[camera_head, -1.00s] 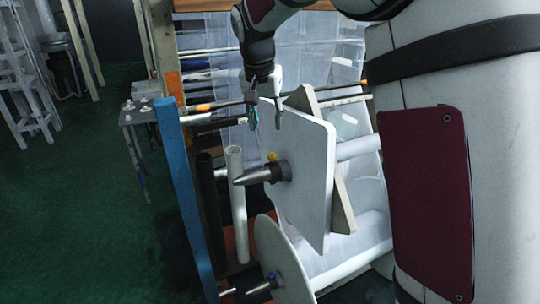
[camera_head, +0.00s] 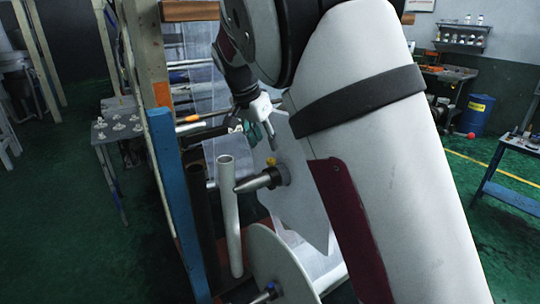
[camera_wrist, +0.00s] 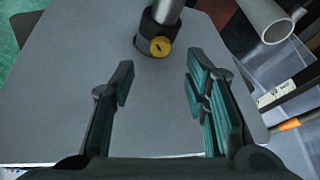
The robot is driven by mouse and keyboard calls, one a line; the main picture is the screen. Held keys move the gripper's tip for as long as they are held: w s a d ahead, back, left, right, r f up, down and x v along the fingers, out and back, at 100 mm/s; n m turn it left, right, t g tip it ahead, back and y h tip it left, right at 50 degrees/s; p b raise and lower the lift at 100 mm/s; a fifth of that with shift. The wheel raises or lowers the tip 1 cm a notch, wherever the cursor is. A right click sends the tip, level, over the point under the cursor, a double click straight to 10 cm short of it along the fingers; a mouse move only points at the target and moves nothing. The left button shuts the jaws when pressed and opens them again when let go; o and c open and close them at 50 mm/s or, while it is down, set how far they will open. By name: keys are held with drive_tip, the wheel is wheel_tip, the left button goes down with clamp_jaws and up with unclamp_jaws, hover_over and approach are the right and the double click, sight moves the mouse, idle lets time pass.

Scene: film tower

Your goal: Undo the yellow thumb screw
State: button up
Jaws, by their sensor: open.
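The yellow thumb screw (camera_wrist: 160,46) sits on the dark collar (camera_wrist: 152,32) of a metal spindle, in the upper middle of the wrist view. It also shows as a small yellow spot in the head view (camera_head: 271,161), on top of the collar. My gripper (camera_head: 261,137) is above and a little to the left of the screw in the head view. In the wrist view my gripper (camera_wrist: 157,84) has its fingers wide apart with nothing between them. The screw lies beyond the fingertips, roughly centred across the gap, and is not touched.
A grey plate (camera_wrist: 70,60) lies behind the spindle and fingers. A white tube (camera_head: 229,215) stands left of the spindle, beside a blue post (camera_head: 172,190). A lower reel disc (camera_head: 275,262) is beneath. Rods cross the frame behind. Green floor is open at left.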

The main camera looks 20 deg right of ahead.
sight(271, 159)
drive_tip(key=x, duration=0.6)
drive_tip(key=shift+f+p, duration=0.35)
clamp_jaws()
